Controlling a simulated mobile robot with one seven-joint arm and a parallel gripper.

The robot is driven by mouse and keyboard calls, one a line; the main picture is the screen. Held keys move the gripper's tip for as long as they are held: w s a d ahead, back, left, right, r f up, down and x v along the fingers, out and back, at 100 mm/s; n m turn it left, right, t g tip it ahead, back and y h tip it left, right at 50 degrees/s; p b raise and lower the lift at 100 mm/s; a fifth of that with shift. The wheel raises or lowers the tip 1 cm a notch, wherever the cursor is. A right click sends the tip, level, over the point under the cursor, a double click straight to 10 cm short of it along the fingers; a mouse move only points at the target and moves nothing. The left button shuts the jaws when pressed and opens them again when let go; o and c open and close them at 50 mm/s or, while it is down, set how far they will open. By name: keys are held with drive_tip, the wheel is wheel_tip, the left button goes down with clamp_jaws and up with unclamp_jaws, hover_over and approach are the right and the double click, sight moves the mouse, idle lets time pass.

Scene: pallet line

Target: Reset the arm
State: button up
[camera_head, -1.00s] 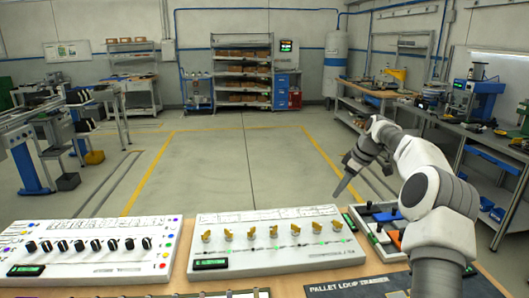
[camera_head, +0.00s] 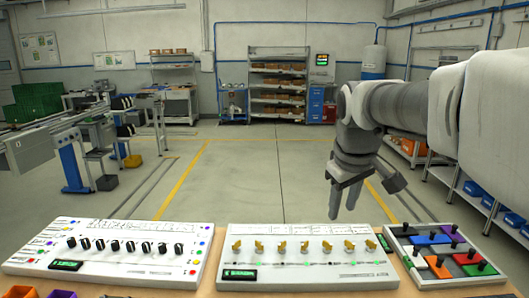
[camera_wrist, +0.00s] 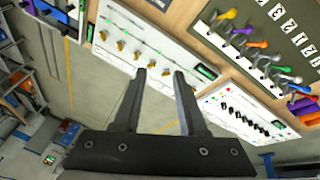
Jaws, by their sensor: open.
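My gripper (camera_head: 343,200) hangs in the air above and behind the right part of the middle white panel (camera_head: 240,285), with its fingers pointing down. In the wrist view my gripper (camera_wrist: 160,75) shows two dark fingers apart with nothing between them. My arm comes in from the right edge of the head view, bent at the wrist. The middle panel carries a row of yellow knobs and a small green display. It also shows in the wrist view (camera_wrist: 165,50).
A white panel with black knobs (camera_head: 120,265) lies at the left. A tray of coloured blocks (camera_head: 405,238) lies at the right. In the wrist view, several coloured-handled levers (camera_wrist: 255,45) stand on a panel. Open floor (camera_head: 240,180) lies behind the bench.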

drive_tip(key=s+f+m, duration=0.2)
drive_tip(key=s+f, duration=0.1)
drive_tip(key=s, duration=0.7)
drive_tip(key=s+a+f+m+t, duration=0.1)
drive_tip(key=s+f+m, duration=0.2)
drive_tip(key=s, duration=0.7)
drive_tip(key=shift+s+f+y, duration=0.2)
drive_tip(key=shift+f+y, duration=0.2)
